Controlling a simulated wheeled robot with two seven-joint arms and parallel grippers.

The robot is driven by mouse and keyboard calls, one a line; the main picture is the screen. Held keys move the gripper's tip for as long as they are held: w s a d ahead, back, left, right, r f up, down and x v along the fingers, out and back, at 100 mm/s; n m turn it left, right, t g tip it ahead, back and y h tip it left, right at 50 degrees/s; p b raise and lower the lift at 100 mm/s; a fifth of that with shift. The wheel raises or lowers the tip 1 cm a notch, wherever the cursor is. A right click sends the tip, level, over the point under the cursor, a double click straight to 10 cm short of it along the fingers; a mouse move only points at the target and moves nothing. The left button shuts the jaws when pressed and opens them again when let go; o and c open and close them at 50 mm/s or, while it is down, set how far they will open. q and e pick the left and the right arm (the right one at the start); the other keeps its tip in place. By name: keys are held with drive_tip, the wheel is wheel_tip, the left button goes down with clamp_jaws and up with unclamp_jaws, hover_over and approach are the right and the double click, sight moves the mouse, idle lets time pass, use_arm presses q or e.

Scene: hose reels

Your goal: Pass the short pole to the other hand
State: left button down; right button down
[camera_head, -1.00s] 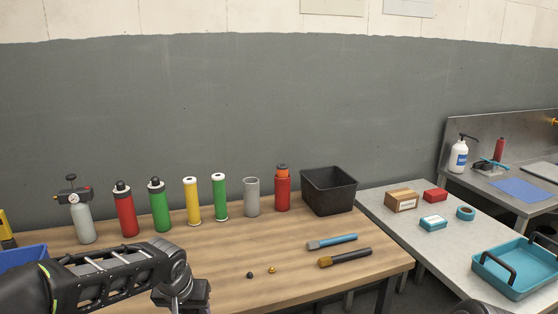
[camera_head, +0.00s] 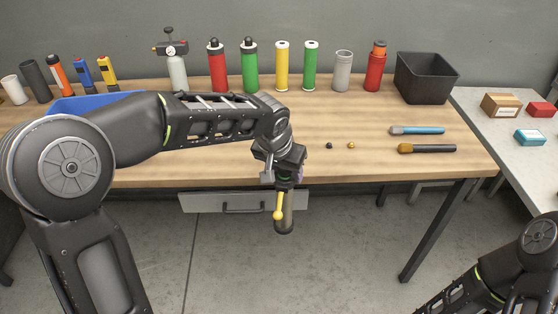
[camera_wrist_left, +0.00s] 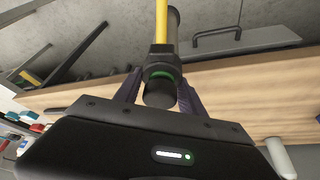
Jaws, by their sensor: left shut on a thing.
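My left gripper (camera_head: 287,176) hangs in front of the wooden table's front edge in the head view, pointing down. It is shut on the short pole (camera_head: 284,222), a dark rod with a thin yellow piece (camera_head: 278,206) beside it, which hangs over open floor. In the left wrist view the pole (camera_wrist_left: 160,92) sits between the two jaws, with a green band near its end and the yellow piece running away from me. My right arm (camera_head: 490,275) shows at the lower right of the head view; its gripper is outside the picture.
The wooden table (camera_head: 350,175) carries a row of bottles and tubes, a black bin (camera_head: 425,78), two brushes (camera_head: 427,148) and a blue tray (camera_head: 95,102). A drawer (camera_head: 245,203) is under its front edge. The floor between my arms is clear.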

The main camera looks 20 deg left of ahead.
use_arm(q)
drive_tip(key=s+d+m+h, duration=0.1)
drive_tip(key=d+m, duration=0.2)
drive_tip(key=d, duration=0.4)
drive_tip(key=s+d+m+h, duration=0.1)
drive_tip(key=s+d+m, duration=0.1)
drive_tip(key=d, duration=0.4)
drive_tip(key=shift+s+d+r+m+g, duration=0.15)
drive_tip(key=shift+s+d+m+g, duration=0.1)
drive_tip(key=shift+d+m+g, duration=0.25)
drive_tip(key=shift+a, duration=0.15)
use_arm(e)
drive_tip(key=c, duration=2.2)
unclamp_jaws()
